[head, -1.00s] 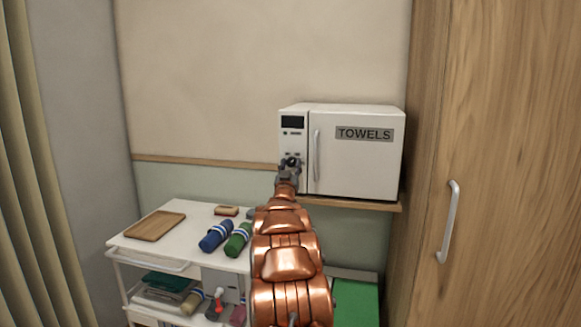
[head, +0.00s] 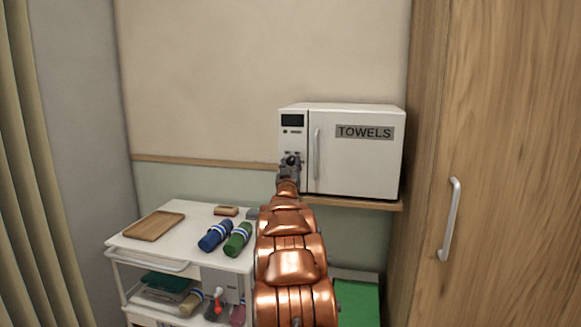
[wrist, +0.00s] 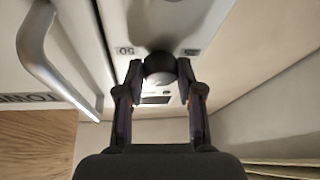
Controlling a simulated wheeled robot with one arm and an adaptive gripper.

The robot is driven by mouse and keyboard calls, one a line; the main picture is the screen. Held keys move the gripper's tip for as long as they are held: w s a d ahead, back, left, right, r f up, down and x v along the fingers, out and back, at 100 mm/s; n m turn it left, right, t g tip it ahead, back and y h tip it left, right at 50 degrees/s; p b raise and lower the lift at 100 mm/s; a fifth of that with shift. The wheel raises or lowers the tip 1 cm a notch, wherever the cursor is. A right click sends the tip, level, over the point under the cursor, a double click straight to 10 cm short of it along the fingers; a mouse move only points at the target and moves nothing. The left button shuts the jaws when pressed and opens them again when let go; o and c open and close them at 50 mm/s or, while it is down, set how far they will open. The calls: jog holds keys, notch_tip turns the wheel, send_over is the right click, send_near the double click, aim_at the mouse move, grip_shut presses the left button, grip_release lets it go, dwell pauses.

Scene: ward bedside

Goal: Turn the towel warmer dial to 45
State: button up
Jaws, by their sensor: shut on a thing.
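The white towel warmer (head: 358,165) stands on a wooden wall shelf, its door marked TOWELS. Its narrow control panel (head: 293,135) is at the left, with a dark display (head: 292,121) near the top. My gripper (head: 291,162) is at the lower part of this panel and hides most of the dial in the head view. In the wrist view my gripper (wrist: 160,75) is shut on the round dark dial (wrist: 159,63), one finger on each side. A "50" mark (wrist: 125,51) shows beside the dial. The dial's pointer and setting cannot be read.
The door handle (head: 317,154) is close to the right of my gripper; it also shows in the wrist view (wrist: 45,60). A white cart (head: 190,222) with rolled towels and a wooden board stands below left. A wooden cabinet (head: 500,120) is at the right.

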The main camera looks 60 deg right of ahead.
jog(key=o, duration=1.1)
jog(key=shift+o, duration=0.2)
jog(key=shift+s+a, duration=0.1)
jog(key=shift+a, duration=0.05)
jog(key=v, duration=1.1)
jog(key=shift+s+a+f, duration=0.2)
jog(key=shift+a, duration=0.1)
